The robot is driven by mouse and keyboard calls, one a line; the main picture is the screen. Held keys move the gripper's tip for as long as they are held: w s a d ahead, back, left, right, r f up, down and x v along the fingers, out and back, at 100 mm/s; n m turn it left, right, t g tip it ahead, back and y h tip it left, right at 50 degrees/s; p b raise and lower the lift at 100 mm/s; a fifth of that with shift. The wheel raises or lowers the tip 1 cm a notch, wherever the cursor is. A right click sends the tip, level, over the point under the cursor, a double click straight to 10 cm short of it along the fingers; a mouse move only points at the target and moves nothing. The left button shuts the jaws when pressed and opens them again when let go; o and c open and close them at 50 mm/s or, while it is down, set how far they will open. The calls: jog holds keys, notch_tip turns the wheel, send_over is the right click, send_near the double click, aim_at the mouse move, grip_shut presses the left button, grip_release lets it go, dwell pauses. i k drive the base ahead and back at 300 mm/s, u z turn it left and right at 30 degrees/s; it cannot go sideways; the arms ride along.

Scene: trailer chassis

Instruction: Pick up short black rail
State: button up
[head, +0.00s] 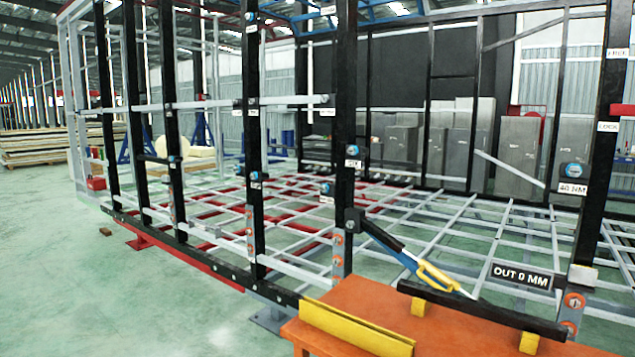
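A short black rail (482,311) lies across the near right of the head view, over an orange table (372,295). It rests on small yellow blocks (418,306), which hold it a little above the table top. Its left end is free, and its right end reaches close to a bolted upright post. My gripper is not in the head view, so its state and distance from the rail are not shown.
A yellow bar (355,325) lies along the table's near left edge. A slanted blue, black and yellow tool-like piece (415,265) comes down close behind the rail. Black upright posts (345,130) and a grey floor grid stand behind.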

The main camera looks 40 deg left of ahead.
aim_at(546, 328)
jog(key=k, duration=0.15)
jog(key=z, duration=1.05)
jog(key=i, duration=0.85)
jog(key=u, duration=3)
jog(key=i, duration=0.5)
jog(key=u, duration=0.05)
